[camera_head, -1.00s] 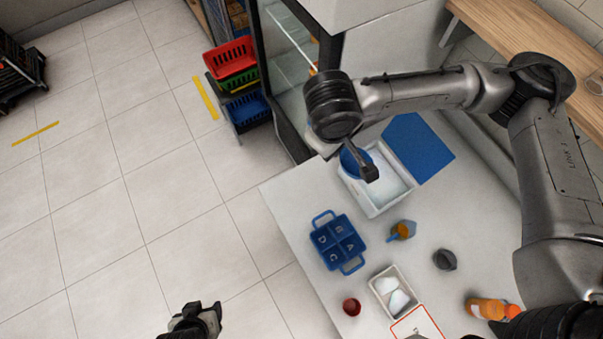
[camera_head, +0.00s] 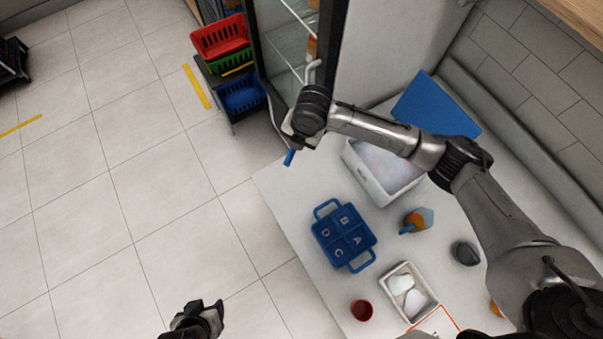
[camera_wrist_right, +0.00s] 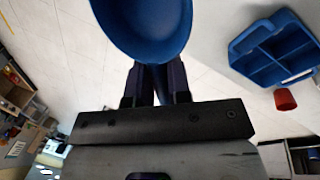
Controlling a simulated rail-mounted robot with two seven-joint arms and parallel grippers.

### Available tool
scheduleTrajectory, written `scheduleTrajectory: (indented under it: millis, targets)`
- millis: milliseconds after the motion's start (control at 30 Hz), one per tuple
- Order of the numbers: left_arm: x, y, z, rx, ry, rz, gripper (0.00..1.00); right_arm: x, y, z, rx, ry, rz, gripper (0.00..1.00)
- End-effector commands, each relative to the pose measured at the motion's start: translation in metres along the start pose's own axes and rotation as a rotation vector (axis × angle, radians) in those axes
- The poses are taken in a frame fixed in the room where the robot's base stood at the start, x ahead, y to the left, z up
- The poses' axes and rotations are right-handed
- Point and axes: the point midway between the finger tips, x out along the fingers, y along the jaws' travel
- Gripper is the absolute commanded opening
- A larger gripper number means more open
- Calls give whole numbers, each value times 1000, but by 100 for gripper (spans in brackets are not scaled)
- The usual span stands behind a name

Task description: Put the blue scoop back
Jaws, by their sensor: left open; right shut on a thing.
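The blue scoop (camera_wrist_right: 143,28) is held by my right gripper (camera_wrist_right: 157,78), which is shut on its handle. The scoop's bowl fills the top middle of the right wrist view. In the head view my right gripper (camera_head: 296,141) is above the table's far left edge, left of the white bin (camera_head: 362,178); a small blue part of the scoop (camera_head: 289,158) shows below it, the rest hidden. The bin is open, with pale contents, and partly hidden by my right arm. My left gripper (camera_head: 212,316) is open and empty at the bottom, over the floor.
A blue divided tray (camera_head: 343,237) with lettered compartments lies on the table. Near it are an orange-and-blue item (camera_head: 416,221), a dark cup (camera_head: 465,253), a red cup (camera_head: 362,310) and a white container (camera_head: 424,302). A blue panel (camera_head: 436,106) is behind the bin. Coloured baskets (camera_head: 221,38) stand far left.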

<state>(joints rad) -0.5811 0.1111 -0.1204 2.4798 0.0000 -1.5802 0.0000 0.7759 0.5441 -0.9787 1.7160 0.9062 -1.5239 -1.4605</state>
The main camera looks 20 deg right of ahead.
Motion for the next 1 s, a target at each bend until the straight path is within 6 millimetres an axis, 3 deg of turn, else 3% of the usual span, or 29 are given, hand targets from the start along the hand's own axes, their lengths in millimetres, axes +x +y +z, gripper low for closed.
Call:
scheduleTrajectory:
  millis: [33, 100, 300, 567, 800, 1000]
  targets:
    - [11, 0, 3, 0, 0, -1, 58, 22, -6, 1, -64, 20, -3, 0]
    - [17, 0, 5, 1, 1, -1, 58, 40, -10, 4, -163, 43, -3, 0]
    - [30, -2, 10, 7, 0, -6, 58, 80, -23, 8, -381, 89, -2, 0]
    - [37, -3, 12, 13, -1, -11, 58, 109, -34, 10, -510, 116, -3, 0]
    - [40, -3, 13, 12, 0, -11, 58, 148, -44, 11, -525, 119, -3, 0]
    - [42, -1, 13, 7, 1, -7, 58, 163, -47, 12, -526, 116, -3, 0]
